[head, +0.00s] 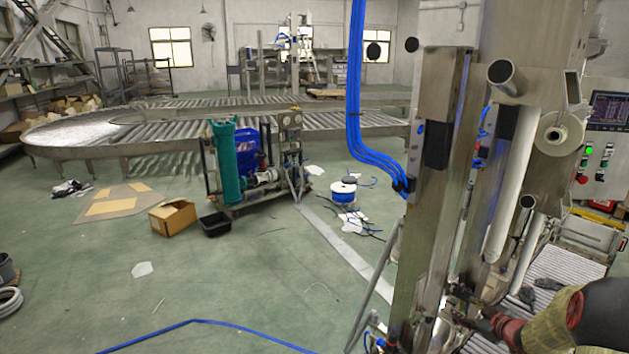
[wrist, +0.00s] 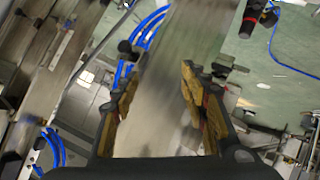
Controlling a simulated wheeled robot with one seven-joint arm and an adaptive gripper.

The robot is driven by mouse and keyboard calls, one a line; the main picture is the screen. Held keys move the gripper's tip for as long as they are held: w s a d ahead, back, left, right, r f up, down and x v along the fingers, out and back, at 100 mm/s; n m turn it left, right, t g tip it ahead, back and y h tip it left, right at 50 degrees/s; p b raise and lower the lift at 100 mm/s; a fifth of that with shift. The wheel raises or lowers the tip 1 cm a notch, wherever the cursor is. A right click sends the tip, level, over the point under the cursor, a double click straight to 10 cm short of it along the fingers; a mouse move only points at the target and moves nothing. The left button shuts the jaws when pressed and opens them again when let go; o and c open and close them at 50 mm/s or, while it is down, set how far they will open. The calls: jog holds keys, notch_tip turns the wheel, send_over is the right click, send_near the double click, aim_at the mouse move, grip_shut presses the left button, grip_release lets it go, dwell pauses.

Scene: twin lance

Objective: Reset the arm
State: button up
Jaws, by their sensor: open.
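My gripper (wrist: 155,88) is open in the wrist view, with two dark fingers bearing worn yellow-brown pads spread well apart. A blurred steel beam (wrist: 160,130) shows between and beyond the fingers; nothing is visibly gripped, and I cannot tell how close the beam is. In the head view my arm comes in at the lower right and reaches left toward the foot of a tall steel machine (head: 432,100). The fingertips are small and hard to make out there against the metal parts.
Blue hoses (head: 357,90) hang down the machine's left side. A control panel (head: 606,140) stands at the right. A teal-and-blue pump cart (head: 226,160), a cardboard box (head: 173,217), a black bin (head: 215,224) and a cable spool (head: 343,193) stand on the green floor. The lower-left floor is mostly clear.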

jog(key=s+a+r+m+h, duration=0.1)
jog(key=a+r+h, duration=0.1)
jog(key=r, duration=0.4)
jog(key=s+a+r+m+h, duration=0.1)
jog(key=s+r, duration=0.1)
jog(key=r, duration=0.5)
jog(key=s+a+r+m+g+h+p, duration=0.2)
jog(key=s+a+r+m, duration=0.1)
jog(key=s+a+r, duration=0.55)
jog(key=s+a+g+y, duration=0.1)
jog(key=s+a, duration=0.4)
jog(key=s, duration=0.5)
jog(key=s+a+r+m+g+y, duration=0.1)
jog(key=s+a+g, duration=0.1)
jog(key=s+a, duration=0.4)
jog(key=s+a+r+m+g+y, duration=0.1)
jog(key=s+a, duration=0.5)
jog(key=s, duration=0.9)
jog(key=shift+a+y+p, duration=0.15)
jog(key=shift+y+p, duration=0.3)
jog(key=shift+y, duration=0.05)
jog(key=shift+w, duration=0.1)
jog(key=shift+c, duration=0.9)
